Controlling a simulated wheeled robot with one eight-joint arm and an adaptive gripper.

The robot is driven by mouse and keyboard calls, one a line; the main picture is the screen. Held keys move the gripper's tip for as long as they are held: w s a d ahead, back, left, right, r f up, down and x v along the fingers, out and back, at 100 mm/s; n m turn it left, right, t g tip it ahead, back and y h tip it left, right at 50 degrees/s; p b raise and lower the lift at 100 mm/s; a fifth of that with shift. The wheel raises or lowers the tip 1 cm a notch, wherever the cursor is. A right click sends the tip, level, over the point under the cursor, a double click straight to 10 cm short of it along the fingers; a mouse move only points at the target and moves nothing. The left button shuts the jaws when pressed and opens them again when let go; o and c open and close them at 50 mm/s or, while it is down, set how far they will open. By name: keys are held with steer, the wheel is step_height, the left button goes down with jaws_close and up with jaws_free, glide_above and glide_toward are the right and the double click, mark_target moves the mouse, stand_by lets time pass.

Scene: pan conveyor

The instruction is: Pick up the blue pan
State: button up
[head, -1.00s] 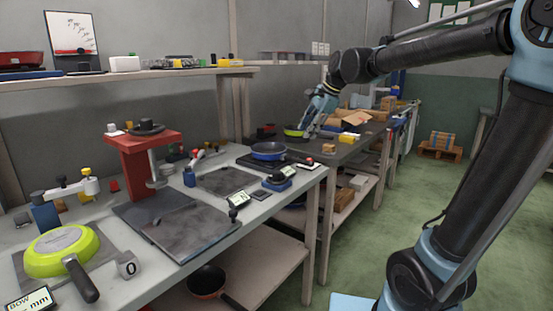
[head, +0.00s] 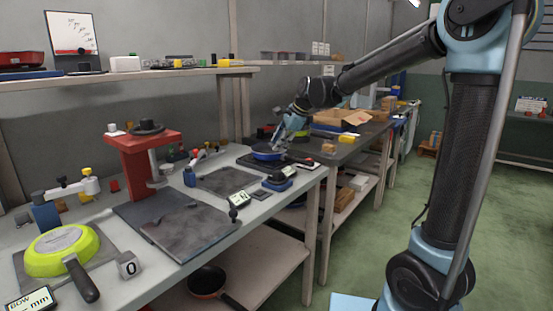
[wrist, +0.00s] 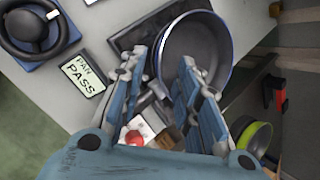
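The blue pan (head: 266,155) sits on a dark flat plate at the right end of the near workbench. In the wrist view its round interior (wrist: 197,45) faces me, near the top centre. My gripper (head: 280,143) is above and beside the pan's right rim, pointing down. In the wrist view my gripper (wrist: 165,62) is open, its two fingers apart at the pan's near rim. A dark piece lies between the fingers; I cannot tell whether it is the handle. My fingers partly hide the rim.
A lime green pan (head: 62,250) lies upside down at the near left. A red press (head: 140,150) stands behind a dark plate (head: 190,227). A "PAN PASS" display (wrist: 83,76) lies beside the pan. Another green-rimmed pan (wrist: 254,137) is at lower right in the wrist view.

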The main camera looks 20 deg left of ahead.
mark_target(268, 161)
steer(key=shift+x, duration=3.3)
steer(key=shift+w, duration=0.15)
steer(key=shift+r, duration=0.1)
jaws_close()
